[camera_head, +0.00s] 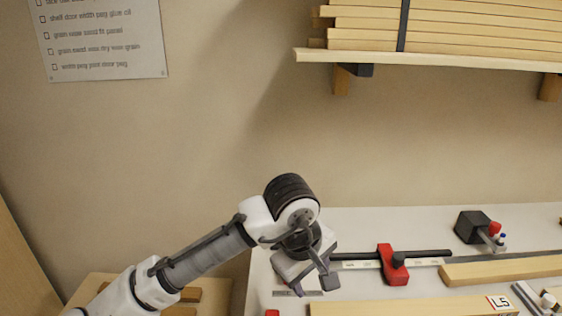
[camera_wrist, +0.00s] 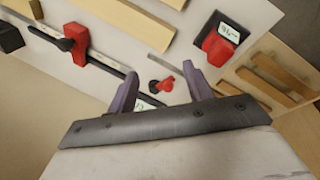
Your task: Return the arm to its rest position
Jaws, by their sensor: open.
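My gripper (camera_head: 314,276) is low over the left end of the white bench in the head view, with my arm reaching in from the lower left. In the wrist view its two grey-purple fingers (camera_wrist: 161,88) stand wide apart with nothing held between them. A small red piece with a dark part (camera_wrist: 163,84) shows on the bench beyond the gap between the fingers. The height of the fingers above the bench is hard to tell.
A black rail with a red stop block (camera_head: 392,266) lies right of my gripper. A black box with a red knob (camera_head: 473,227), wooden boards (camera_head: 420,307) and a wall shelf (camera_head: 420,58) of planks are nearby. A black-and-red labelled holder (camera_wrist: 218,42) sits near the bench edge. Wall space above my arm is clear.

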